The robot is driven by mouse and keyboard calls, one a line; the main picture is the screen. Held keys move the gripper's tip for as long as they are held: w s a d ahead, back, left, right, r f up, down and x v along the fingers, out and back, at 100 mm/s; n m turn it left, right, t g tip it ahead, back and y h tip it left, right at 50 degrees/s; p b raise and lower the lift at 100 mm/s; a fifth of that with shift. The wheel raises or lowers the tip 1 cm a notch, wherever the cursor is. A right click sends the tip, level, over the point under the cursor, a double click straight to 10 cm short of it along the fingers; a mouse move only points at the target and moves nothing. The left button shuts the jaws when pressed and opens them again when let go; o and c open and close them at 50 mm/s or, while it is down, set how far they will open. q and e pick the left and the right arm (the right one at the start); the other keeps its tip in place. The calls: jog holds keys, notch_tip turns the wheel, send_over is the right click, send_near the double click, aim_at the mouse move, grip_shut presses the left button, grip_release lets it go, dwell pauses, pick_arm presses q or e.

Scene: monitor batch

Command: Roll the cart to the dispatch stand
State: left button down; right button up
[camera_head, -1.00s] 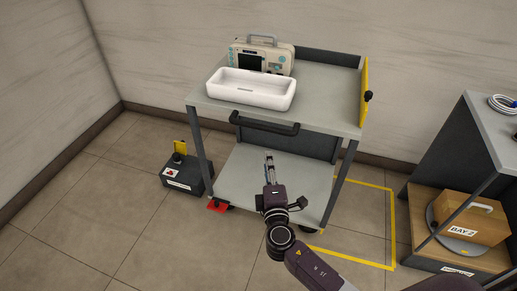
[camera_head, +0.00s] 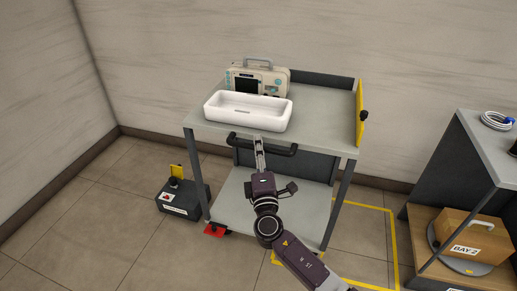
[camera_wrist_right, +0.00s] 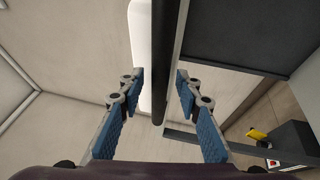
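The grey cart (camera_head: 310,138) stands near the back wall with a lower shelf (camera_head: 290,208). Its dark bar handle (camera_head: 284,150) runs along the front edge. A beige monitor device (camera_head: 275,82) and a white tray (camera_head: 270,117) sit on top. My right gripper (camera_head: 259,142) is at the handle. In the right wrist view the handle (camera_wrist_right: 166,60) passes between the two fingers of my right gripper (camera_wrist_right: 159,80). The fingers are spread, with a gap visible at the left finger. My left gripper is not in view. Which stand is the dispatch stand is not labelled.
A red piece (camera_head: 214,230) lies by the cart's front left foot. A dark box with a yellow plate (camera_head: 182,198) is on the floor at left. Yellow floor lines (camera_head: 391,240) run right of the cart. A dark stand (camera_head: 470,145) holds a BAY box (camera_head: 468,238). Front left floor is clear.

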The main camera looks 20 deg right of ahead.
grip_shut()
jog(key=shift+f, duration=0.15)
dwell(0.4)
